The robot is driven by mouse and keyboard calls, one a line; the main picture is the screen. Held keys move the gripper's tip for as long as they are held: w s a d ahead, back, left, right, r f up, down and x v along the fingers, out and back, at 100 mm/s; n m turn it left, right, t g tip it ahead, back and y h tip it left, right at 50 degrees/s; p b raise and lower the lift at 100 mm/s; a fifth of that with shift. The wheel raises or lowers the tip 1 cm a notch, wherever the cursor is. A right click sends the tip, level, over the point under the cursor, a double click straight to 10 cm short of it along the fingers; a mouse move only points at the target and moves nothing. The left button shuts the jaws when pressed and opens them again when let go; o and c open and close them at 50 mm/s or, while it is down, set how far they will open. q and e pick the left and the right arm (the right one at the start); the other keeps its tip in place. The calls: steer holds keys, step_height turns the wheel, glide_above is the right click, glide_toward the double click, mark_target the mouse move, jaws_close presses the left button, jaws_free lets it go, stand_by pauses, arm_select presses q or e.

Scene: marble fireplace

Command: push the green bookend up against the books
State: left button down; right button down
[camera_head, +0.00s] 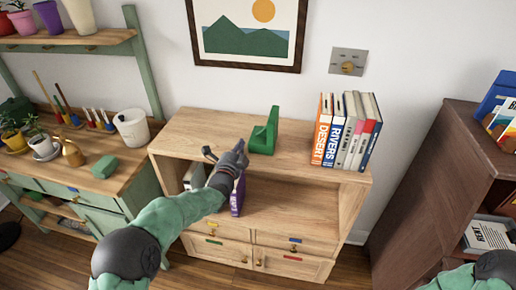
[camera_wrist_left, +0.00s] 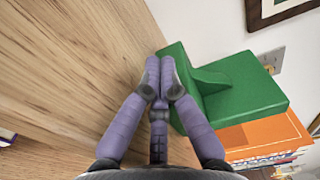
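The green bookend (camera_head: 263,139) stands upright on top of the wooden cabinet, left of the books (camera_head: 345,130), with a strip of bare wood between them. The row starts with an orange book at its left end. My left gripper (camera_head: 241,148) is just left of the bookend, low over the cabinet top. In the left wrist view its fingertips (camera_wrist_left: 161,72) are together with nothing between them, close by the bookend (camera_wrist_left: 240,90); I cannot tell whether they touch it. The orange book (camera_wrist_left: 265,132) shows beyond it. My right gripper is out of view.
The cabinet top (camera_head: 195,130) is clear left of the bookend. A purple book (camera_head: 238,196) stands on the shelf below. A potting bench (camera_head: 95,165) is at left and a dark bookcase (camera_head: 440,185) at right. A framed picture (camera_head: 245,40) hangs behind.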

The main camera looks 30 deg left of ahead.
mark_target(251, 149)
arm_select(q)
steer(key=shift+w+d, duration=0.25)
steer(key=shift+d, duration=0.8)
steer(key=shift+w+d, duration=0.25)
steer(key=shift+d, duration=0.75)
steer(key=shift+s+a, duration=0.25)
steer(key=shift+a, duration=0.8)
steer(key=shift+s+a, duration=0.15)
steer(key=shift+a, duration=0.6)
steer(key=s+d+p, duration=0.3)
steer(key=s, duration=1)
steer(key=shift+s+d, duration=0.15)
steer(key=shift+s, duration=0.2)
steer(key=shift+f, duration=0.1)
